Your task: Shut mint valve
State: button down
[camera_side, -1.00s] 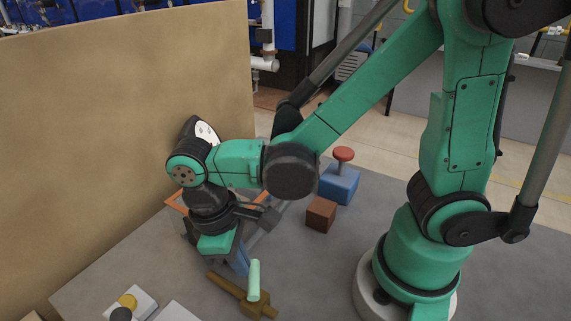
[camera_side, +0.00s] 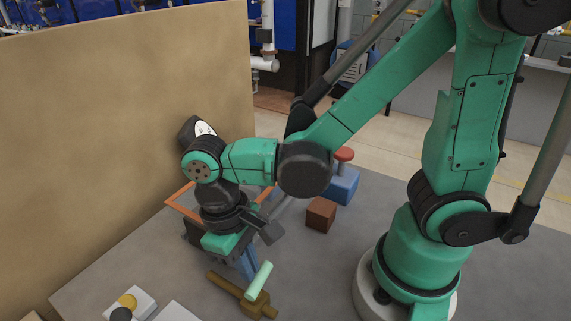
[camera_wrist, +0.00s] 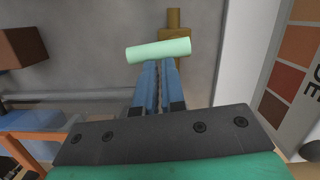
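The mint valve handle (camera_side: 259,281) is a pale green bar on a brown-olive pipe body (camera_side: 260,306) near the table's front. The bar leans to the upper right and lies across the line of the pipe. In the wrist view, the mint handle (camera_wrist: 158,50) lies nearly crosswise just beyond my fingertips, with the pipe (camera_wrist: 173,20) behind it. My gripper (camera_wrist: 159,66) has its blue fingers close together with only a narrow gap and nothing seen between them. In the side view, my gripper (camera_side: 250,276) is beside the handle's left side. Whether they touch is unclear.
A red-brown block (camera_side: 320,215) and a blue block (camera_side: 342,187) with a red knob stand behind to the right. An orange frame (camera_side: 180,205) is behind my gripper. A white box (camera_side: 130,304) with yellow and dark knobs sits front left. A tan panel (camera_side: 120,130) borders the left.

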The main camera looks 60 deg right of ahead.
jog(key=shift+s+a, duration=0.25)
jog(key=shift+s, duration=0.05)
jog(key=shift+w+r, duration=0.2)
jog(key=shift+w, duration=0.15)
jog(key=w+r, duration=0.5)
jog(key=r, duration=0.6)
jog(key=shift+r, duration=0.35)
jog(key=d+f+t, duration=0.1)
jog(key=d+t, duration=0.2)
jog(key=d+f+m+t, duration=0.1)
jog(key=d+t, duration=0.2)
jog(key=d, duration=0.1)
jog(key=d+f+t, duration=0.2)
jog(key=d+t, duration=0.1)
jog(key=d, duration=0.1)
jog(key=shift+w+d, duration=0.2)
jog(key=shift+w, duration=0.15)
